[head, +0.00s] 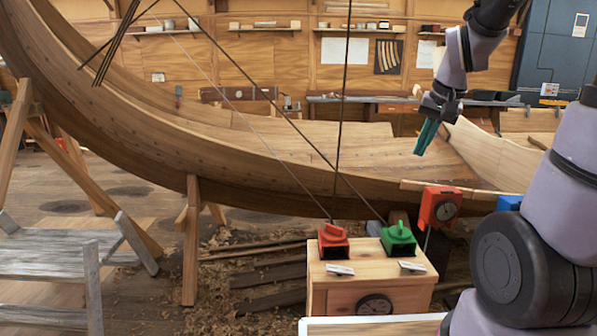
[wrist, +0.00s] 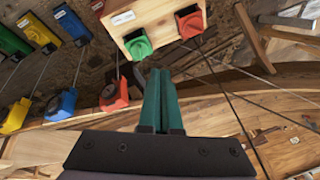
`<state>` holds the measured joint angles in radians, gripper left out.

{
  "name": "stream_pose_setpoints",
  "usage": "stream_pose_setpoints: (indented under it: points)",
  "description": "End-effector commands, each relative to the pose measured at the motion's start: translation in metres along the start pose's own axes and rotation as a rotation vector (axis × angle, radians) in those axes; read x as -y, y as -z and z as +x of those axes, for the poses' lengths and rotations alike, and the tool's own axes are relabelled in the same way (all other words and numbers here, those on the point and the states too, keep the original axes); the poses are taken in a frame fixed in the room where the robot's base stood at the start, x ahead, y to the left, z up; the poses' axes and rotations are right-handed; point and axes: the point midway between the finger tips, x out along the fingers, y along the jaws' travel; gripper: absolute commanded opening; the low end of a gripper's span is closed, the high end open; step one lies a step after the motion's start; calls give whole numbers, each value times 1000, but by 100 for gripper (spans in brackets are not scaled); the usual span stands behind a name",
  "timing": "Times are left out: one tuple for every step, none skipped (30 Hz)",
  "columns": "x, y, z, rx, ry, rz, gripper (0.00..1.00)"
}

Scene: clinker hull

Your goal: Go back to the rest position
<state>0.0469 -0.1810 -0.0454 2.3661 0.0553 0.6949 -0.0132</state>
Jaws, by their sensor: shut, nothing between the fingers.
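My gripper (head: 427,136) is at the upper right of the head view, raised in front of the wooden hull (head: 330,150). Its green fingers are together with nothing between them, and they point down and slightly left. In the wrist view my gripper (wrist: 160,75) shows its two green fingers side by side, pointing at the wooden box. The fingers are apart from the box and the coloured devices.
A wooden box (head: 370,284) with a red device (head: 333,243) and a green device (head: 398,238) stands below my gripper. A red gauge unit (head: 440,207) is beside it. Trestles (head: 192,240) and a grey bench (head: 60,262) stand left. Thin lines cross before the hull.

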Motion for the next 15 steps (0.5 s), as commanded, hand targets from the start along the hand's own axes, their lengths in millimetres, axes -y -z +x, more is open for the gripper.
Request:
stream_pose_setpoints:
  points:
    - [5,-9,-22,-28,22,-9,0]
    - [8,-15,-32,-41,33,-13,0]
    - [10,-23,-47,-59,47,-20,0]
    - [12,-29,-56,-70,58,-24,0]
    - [13,-36,-66,-82,68,-29,0]
    - [14,-45,-79,-99,82,-35,0]
    - [15,-51,-87,-110,91,-39,0]
    - [16,-58,-94,-120,101,-43,0]
    - [16,-66,-104,-135,112,-48,0]
    - [16,-72,-110,-144,120,-52,0]
    - [16,-78,-115,-152,126,-55,0]
    - [16,-84,-121,-162,134,-59,0]
    - [16,-89,-125,-168,139,-61,0]
    - [15,-92,-128,-174,143,-63,0]
    - [15,-96,-132,-180,148,-66,0]
